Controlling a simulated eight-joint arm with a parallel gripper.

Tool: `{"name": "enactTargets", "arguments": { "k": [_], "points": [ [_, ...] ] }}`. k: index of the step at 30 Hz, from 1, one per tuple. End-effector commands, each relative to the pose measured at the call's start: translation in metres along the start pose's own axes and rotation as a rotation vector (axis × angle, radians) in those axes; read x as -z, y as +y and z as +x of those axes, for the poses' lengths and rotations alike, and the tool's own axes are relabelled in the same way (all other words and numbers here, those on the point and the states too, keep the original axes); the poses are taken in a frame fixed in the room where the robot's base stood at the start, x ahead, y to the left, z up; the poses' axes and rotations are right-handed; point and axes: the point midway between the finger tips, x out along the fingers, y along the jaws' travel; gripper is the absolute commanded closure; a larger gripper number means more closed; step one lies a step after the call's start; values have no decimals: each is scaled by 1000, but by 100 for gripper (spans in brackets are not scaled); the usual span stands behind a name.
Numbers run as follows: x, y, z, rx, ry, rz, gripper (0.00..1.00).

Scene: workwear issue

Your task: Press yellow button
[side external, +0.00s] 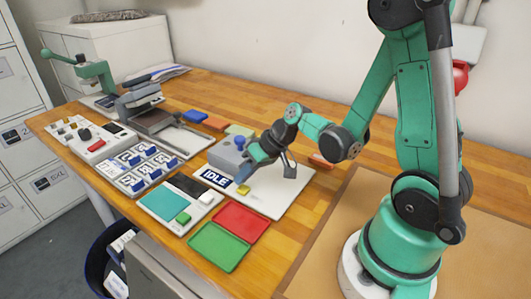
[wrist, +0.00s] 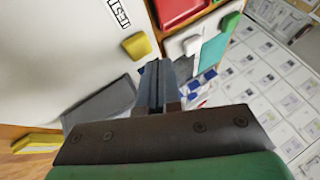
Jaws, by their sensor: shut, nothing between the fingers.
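A grey box with a blue knob (side external: 240,143) stands on the panel behind my gripper. Red (side external: 241,222) and green (side external: 219,246) trays lie in front. A unit with a teal pad (side external: 168,201), a green button (side external: 183,218) and a white button (side external: 206,198) is at left.

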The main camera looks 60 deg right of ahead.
Motion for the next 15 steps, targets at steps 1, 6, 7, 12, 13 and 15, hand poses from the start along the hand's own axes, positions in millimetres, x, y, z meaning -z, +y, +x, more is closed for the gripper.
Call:
{"name": "enactTargets", "arguments": {
  "k": [1, 6, 7, 12, 13, 15],
  "points": [
    [0, 0, 0, 0, 0, 0, 100],
    [0, 0, 0, 0, 0, 0, 100],
    [0, 0, 0, 0, 0, 0, 100],
    [6, -5, -10, 0, 0, 0, 100],
    [7, -7, -13, 0, 0, 0, 100],
    [10, -10, -18, 0, 0, 0, 100]
  ]
}}
